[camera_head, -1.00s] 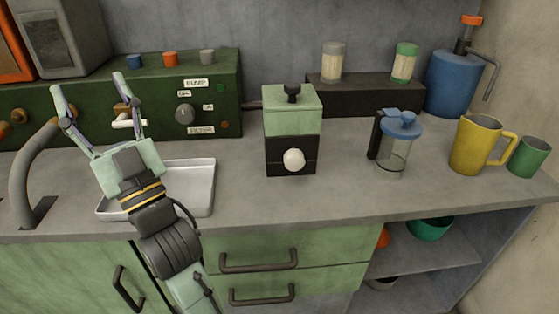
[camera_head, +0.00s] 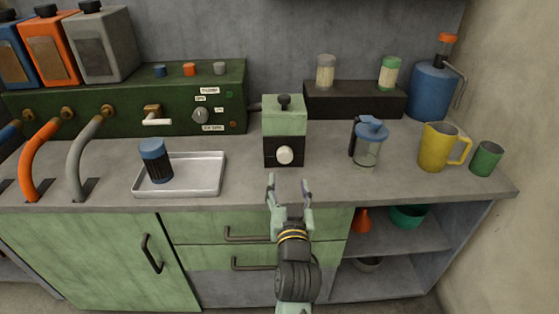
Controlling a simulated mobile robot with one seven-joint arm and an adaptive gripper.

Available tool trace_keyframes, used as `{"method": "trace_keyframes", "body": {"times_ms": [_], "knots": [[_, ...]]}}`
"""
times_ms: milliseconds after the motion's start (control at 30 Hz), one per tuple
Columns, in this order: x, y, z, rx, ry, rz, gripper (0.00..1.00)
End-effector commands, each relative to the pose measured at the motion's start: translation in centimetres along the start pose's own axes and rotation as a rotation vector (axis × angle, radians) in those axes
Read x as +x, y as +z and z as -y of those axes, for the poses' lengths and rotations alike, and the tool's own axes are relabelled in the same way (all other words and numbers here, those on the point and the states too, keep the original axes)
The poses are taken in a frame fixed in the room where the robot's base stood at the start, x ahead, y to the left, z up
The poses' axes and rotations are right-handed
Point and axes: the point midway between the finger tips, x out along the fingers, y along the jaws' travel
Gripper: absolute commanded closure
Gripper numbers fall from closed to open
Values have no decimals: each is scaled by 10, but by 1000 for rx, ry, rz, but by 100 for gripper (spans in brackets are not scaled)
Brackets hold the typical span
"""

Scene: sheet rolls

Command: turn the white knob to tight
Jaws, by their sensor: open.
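The white knob (camera_head: 285,155) is a round knob on the dark lower front of a small green and black box (camera_head: 285,117) that stands on the counter. My gripper (camera_head: 289,182) is open and empty. In the picture it is just below the knob, at the counter's front edge, with its two fingers pointing up toward the box. The fingers look apart from the knob. I cannot read any marking for tight on the box.
A metal tray (camera_head: 206,178) with a blue-lidded jar (camera_head: 156,160) is to the left. A blue-lidded clear jug (camera_head: 368,146), a yellow mug (camera_head: 441,147) and a green cup (camera_head: 486,158) stand to the right. The green panel (camera_head: 90,112) is behind the tray.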

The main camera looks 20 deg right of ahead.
Motion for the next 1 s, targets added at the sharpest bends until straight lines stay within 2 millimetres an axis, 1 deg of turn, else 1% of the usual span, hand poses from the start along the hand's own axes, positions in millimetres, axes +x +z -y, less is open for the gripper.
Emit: {"method": "trace_keyframes", "body": {"times_ms": [33,100,400,767,800,1000], "knots": [[2,4,0,0,-3,-5,44],[6,5,1,-1,-5,-7,44],[19,7,2,-3,-10,-10,44],[25,5,1,-1,-2,-11,44],[37,0,2,1,-3,-4,44],[77,-1,2,1,-2,-4,44]]}}
